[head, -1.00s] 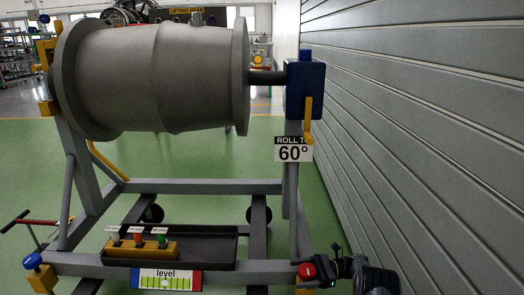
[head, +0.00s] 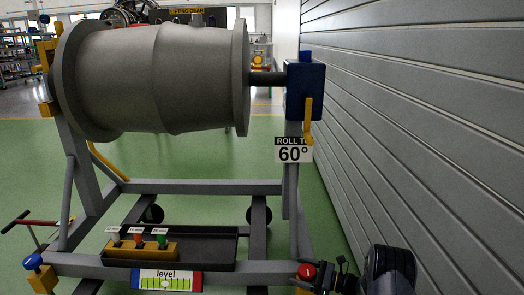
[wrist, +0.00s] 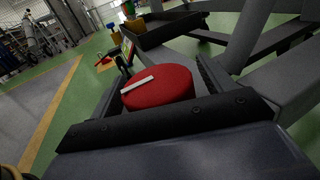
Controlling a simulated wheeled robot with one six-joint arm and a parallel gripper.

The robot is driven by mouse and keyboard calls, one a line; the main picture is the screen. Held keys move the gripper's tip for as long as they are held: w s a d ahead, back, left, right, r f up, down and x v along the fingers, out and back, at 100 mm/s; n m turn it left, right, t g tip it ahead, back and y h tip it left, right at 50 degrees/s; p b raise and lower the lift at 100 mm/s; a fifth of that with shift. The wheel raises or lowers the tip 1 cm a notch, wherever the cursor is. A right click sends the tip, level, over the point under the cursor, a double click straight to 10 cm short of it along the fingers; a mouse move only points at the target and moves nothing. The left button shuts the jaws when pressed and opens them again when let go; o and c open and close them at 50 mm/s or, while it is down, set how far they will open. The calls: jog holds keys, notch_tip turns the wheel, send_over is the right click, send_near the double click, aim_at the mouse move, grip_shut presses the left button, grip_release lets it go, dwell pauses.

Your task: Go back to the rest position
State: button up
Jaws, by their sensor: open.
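My gripper (head: 330,275) is at the lower right of the head view, just right of a red round knob (head: 307,271) on the stand's front right corner. In the wrist view the red knob (wrist: 158,88), with a white bar mark on top, shows between the two dark fingers of my gripper (wrist: 155,82). The jaws are open and hold nothing. I cannot tell how far the fingertips are from the knob's sides.
A grey engine casing (head: 155,75) hangs in a grey wheeled stand (head: 200,187). A blue gearbox with a yellow crank (head: 308,118) is on its right. A black tray (head: 205,240) holds coloured-handled tools. A slatted grey wall (head: 425,120) closes the right side.

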aim_at(312, 280)
jog(key=m+t+h+p, duration=0.1)
jog(key=t, duration=0.1)
jog(key=m+t+h, duration=0.1)
jog(key=shift+w+r+m+t+p, duration=0.15)
jog(key=shift+m+t+p, duration=0.25)
jog(key=m+t+h+p, duration=0.4)
jog(key=h, duration=0.1)
jog(key=shift+w+d+t+p, duration=0.2)
jog(key=shift+d+t+p, duration=0.1)
jog(key=shift+p, duration=0.1)
jog(key=s+d, duration=0.1)
jog(key=s+d+p, duration=0.1)
jog(key=s, duration=0.1)
jog(key=shift+m, duration=0.3)
jog(key=shift+v, duration=0.85)
jog(key=shift+s+a+f, duration=0.1)
jog(key=shift+f, duration=0.1)
